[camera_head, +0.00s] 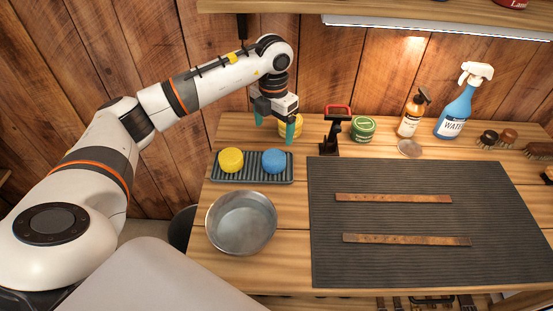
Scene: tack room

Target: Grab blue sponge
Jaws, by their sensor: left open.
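The blue sponge (273,161) is a round pad on the right half of a dark ribbed tray (252,180) at the left of the workbench. A yellow sponge (231,160) sits beside it on the left half of the tray. My left gripper (274,133) is open and empty, pointing down with teal fingertips. In the picture it is just above the blue sponge, apart from it, in front of another yellow round thing (296,127) that it partly hides. My right gripper does not show.
A metal bowl (241,222) stands in front of the tray. A black stand with a red handle (337,131), a green tin (363,129), an amber bottle (411,116) and a blue spray bottle (456,110) stand behind a dark mat (420,265) bearing two leather straps. A shelf overhangs the back.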

